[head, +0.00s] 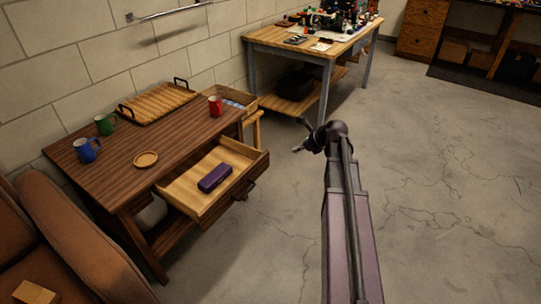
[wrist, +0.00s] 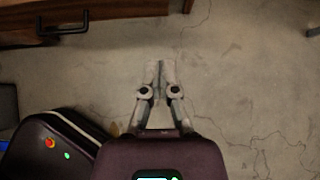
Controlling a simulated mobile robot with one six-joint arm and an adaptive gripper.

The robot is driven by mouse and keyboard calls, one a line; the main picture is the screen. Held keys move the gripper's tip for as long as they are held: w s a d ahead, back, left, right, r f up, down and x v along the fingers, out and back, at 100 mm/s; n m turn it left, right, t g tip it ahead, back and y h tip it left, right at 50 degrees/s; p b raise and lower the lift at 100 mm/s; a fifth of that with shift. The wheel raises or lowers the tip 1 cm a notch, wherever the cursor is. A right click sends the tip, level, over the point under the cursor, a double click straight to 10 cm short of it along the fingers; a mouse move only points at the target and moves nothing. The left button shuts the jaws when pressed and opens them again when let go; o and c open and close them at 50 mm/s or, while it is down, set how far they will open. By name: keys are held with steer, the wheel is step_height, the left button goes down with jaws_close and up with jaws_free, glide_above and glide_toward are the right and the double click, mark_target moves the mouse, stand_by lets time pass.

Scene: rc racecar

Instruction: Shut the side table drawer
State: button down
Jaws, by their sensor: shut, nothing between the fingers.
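The side table (head: 125,150) is dark brown wood and stands against the block wall at left. Its drawer (head: 250,182) is pulled open toward the lower right, and a purple case (head: 215,177) lies inside it. My gripper (head: 299,149) is shut and empty over the floor, to the right of the drawer and apart from it. In the wrist view my gripper (wrist: 160,66) has its fingers together over bare floor. A wooden front with a black handle (wrist: 64,28) shows at the top left there, likely the drawer's.
On the tabletop are a blue mug (head: 87,150), a green mug (head: 105,124), a red mug (head: 215,105), a round coaster (head: 146,159) and a slatted tray (head: 158,103). A brown armchair (head: 75,235) stands at lower left. A cluttered workbench (head: 287,39) is behind. The floor at right is clear.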

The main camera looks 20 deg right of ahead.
mark_target(268, 155)
steer(key=shift+f, duration=0.1)
stand_by(0.4)
steer(key=b+x, duration=0.2)
steer(key=x, duration=0.1)
steer(key=r+b+x, duration=0.1)
steer(key=b+x, duration=0.1)
steer(key=x, duration=0.2)
steer(key=w+b+x, duration=0.1)
steer(key=b+x, duration=0.2)
steer(key=x, duration=0.1)
steer(key=shift+w+a, duration=0.25)
steer(key=shift+a, duration=0.2)
steer(key=shift+w+a, duration=0.5)
steer(key=shift+w, duration=0.15)
